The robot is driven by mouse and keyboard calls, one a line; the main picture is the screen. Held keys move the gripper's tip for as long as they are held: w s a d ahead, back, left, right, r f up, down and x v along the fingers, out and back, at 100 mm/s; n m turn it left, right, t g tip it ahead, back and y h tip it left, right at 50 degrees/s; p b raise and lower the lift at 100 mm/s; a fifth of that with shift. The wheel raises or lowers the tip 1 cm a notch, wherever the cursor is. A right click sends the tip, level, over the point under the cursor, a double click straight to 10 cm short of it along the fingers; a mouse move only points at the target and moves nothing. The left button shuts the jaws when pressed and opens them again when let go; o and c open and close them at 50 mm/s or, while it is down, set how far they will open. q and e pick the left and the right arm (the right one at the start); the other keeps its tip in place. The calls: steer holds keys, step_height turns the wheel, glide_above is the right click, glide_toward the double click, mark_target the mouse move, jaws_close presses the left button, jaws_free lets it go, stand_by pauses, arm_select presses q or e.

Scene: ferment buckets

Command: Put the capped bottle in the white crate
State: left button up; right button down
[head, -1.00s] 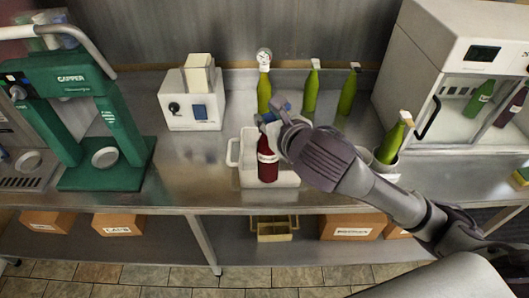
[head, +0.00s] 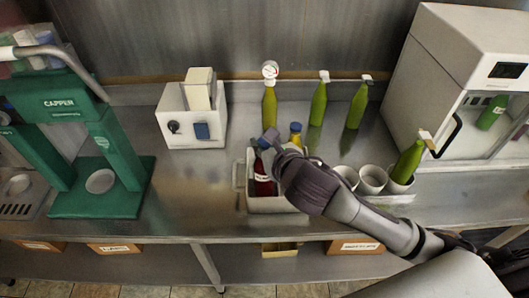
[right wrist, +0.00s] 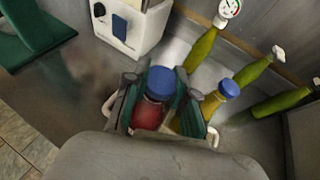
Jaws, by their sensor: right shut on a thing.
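The capped bottle is dark red with a white label and a blue cap (right wrist: 160,82). In the head view the red bottle (head: 263,182) stands inside the white crate (head: 280,205), its bottom hidden behind the front wall. My right gripper (head: 268,143) is shut around its upper part; in the right wrist view its fingers lie on both sides of the cap. A yellow bottle with a blue cap (head: 296,132) also stands in the crate, behind my gripper. My left gripper is not in view.
A white box device (head: 190,125) and the green capper (head: 100,160) stand to the left. Several green bottles (head: 318,103) stand behind the crate. White cups (head: 372,180), one holding a tilted green bottle (head: 408,160), and a white cabinet (head: 440,70) are to the right.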

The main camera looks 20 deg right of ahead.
steer(key=shift+f, duration=1.5)
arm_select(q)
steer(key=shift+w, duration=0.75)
arm_select(e)
steer(key=c, duration=1)
jaws_free()
steer(key=shift+f, duration=0.1)
steer(key=shift+o, duration=0.2)
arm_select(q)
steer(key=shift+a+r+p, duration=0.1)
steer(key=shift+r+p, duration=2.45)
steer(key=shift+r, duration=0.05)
arm_select(e)
steer(key=v, duration=1.2)
